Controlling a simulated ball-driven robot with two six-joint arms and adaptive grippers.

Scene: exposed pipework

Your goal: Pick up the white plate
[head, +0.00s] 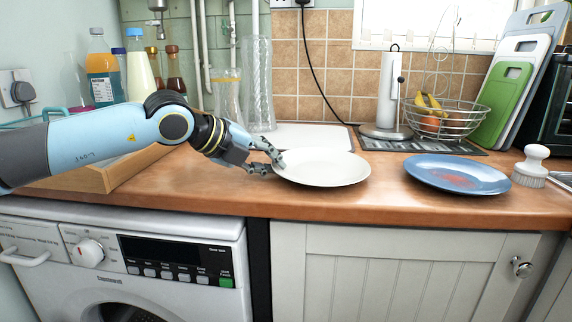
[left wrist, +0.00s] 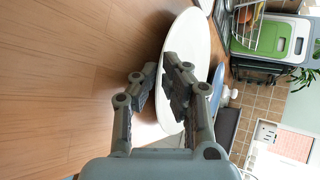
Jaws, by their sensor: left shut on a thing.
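The white plate (head: 325,168) is in the middle of the wooden worktop, near its front edge. My left gripper (head: 276,161) is at the plate's left rim, with one finger above the rim and one below, shut on it. In the left wrist view the plate (left wrist: 196,50) shows beyond and between the fingers (left wrist: 162,88); part of its rim is hidden behind the upper finger. I cannot tell whether the plate is clear of the worktop. My right gripper is not in view.
A blue plate (head: 457,174) lies to the right, with a white brush (head: 531,166) beside it. A wire fruit basket (head: 446,119) and a paper towel roll (head: 389,92) stand behind. A wooden tray (head: 105,175) lies under my left arm. Glass vases (head: 259,85) stand behind the gripper.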

